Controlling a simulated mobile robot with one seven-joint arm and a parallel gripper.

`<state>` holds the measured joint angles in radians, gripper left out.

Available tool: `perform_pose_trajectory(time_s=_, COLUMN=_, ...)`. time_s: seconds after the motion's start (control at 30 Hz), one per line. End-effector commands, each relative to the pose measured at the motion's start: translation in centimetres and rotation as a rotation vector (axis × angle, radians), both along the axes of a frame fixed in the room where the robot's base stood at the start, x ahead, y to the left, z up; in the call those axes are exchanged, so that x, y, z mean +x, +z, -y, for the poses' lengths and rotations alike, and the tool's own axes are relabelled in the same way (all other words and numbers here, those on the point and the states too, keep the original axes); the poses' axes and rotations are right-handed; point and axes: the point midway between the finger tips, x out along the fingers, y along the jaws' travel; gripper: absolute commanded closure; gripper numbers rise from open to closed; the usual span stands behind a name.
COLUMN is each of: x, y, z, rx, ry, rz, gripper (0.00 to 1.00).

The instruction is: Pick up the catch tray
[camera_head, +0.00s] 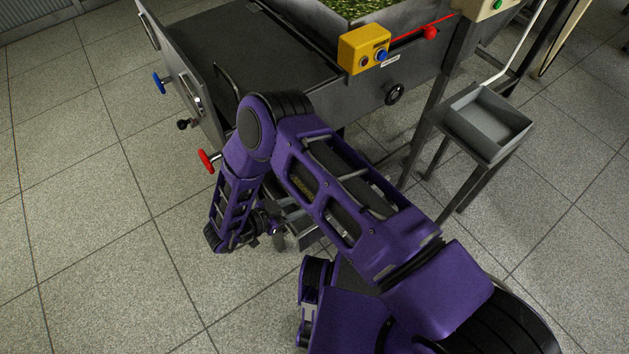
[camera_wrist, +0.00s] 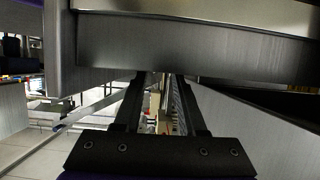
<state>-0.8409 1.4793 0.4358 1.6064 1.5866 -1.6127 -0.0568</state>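My gripper shows in the wrist view (camera_wrist: 160,80) with its two dark fingers apart and a clear gap between them. Nothing is held in the gap. A grey metal piece with a broad front face (camera_wrist: 200,48) spans the top of that view, just above the fingertips; I cannot tell whether they touch it. In the head view my gripper is low beside the machine, mostly hidden by my arm. A metal edge (camera_head: 308,238) shows there, partly covered. I cannot tell for certain which piece is the catch tray.
The machine (camera_head: 225,50) has a dark bed, a yellow button box (camera_head: 363,48) and a red handle (camera_head: 207,160). A grey open bin (camera_head: 487,122) stands on legs at the right. A grey panel (camera_wrist: 265,115) slants right of my fingers. The tiled floor at left is clear.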

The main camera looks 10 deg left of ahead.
Motion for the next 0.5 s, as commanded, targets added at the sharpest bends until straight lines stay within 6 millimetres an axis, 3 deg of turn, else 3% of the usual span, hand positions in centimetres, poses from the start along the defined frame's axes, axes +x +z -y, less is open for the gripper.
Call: perform_pose_trajectory(time_s=0.5, x=3.6, y=-1.8, z=3.0, rx=-0.002, ry=-0.001, rz=0.0, gripper=0.6)
